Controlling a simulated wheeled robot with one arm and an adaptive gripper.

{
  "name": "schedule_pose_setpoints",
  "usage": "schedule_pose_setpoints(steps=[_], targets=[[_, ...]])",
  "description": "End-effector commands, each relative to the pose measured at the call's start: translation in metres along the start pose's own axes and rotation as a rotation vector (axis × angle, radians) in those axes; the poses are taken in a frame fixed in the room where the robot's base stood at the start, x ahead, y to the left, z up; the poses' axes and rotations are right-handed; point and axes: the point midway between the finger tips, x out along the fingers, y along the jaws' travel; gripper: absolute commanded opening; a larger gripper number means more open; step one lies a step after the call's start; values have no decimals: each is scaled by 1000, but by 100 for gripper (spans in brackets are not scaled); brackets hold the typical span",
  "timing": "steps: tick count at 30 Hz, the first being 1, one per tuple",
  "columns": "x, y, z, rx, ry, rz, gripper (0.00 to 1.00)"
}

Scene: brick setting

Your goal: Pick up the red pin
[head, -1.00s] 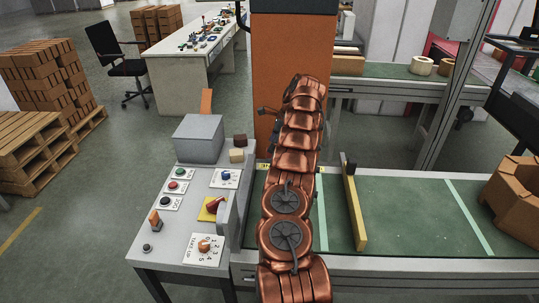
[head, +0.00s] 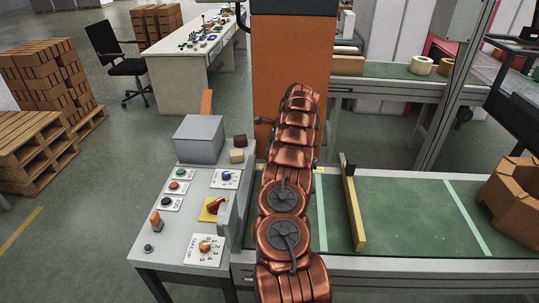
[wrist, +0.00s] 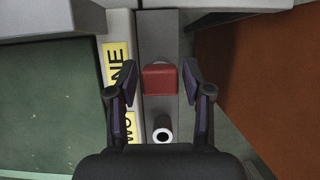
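The red pin (wrist: 160,78) shows in the wrist view as a red block-like top with a pale rounded end behind it, on a narrow grey strip. My gripper (wrist: 160,70) is open, with one dark finger on each side of the red pin and a visible gap at both sides. I cannot tell how far the fingertips are above the strip. In the head view my copper-coloured arm hides the pin and most of the gripper.
A white-and-black round part (wrist: 162,135) sits on the strip near the gripper. Yellow lettered labels (wrist: 117,62) lie left of it. In the head view, a control panel (head: 190,225) with knobs stands left of my arm and a green conveyor (head: 410,215) lies right.

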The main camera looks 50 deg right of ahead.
Motion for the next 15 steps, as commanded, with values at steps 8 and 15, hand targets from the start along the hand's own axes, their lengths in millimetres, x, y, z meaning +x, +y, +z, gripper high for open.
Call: schedule_pose_setpoints(steps=[8,15], targets=[[0,0,0,0,0,0,18],[0,0,0,0,0,0,0]])
